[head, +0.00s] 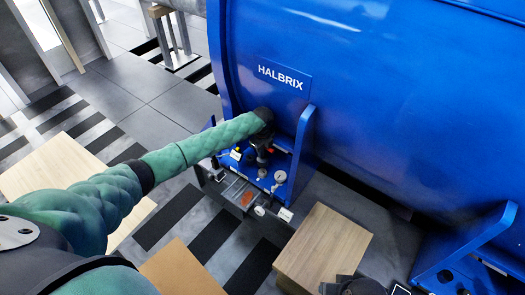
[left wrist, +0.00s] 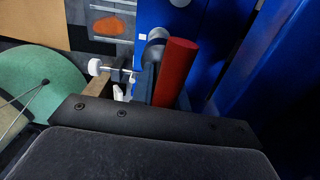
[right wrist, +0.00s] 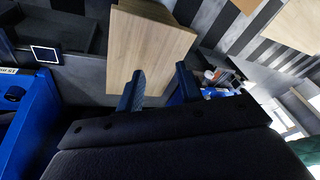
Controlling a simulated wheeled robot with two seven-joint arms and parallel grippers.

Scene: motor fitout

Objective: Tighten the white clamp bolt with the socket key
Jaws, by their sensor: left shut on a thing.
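My left gripper (head: 262,158) is at the blue foot plate under the big blue motor. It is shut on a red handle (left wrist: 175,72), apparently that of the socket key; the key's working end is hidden. A white round knob on a thin shaft, possibly the white clamp bolt (left wrist: 95,67), shows left of the handle in the left wrist view, apart from it. In the head view a white round part (head: 280,177) sits just below my left gripper; I cannot tell if it is the same one. My right gripper (right wrist: 160,88) is open and empty, low at the front.
The blue motor (head: 390,90) fills the right and its upright bracket (head: 302,145) stands close beside my left gripper. A grey tray (head: 235,190) with an orange patch lies below. A wooden box top (head: 325,245) is at the front right.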

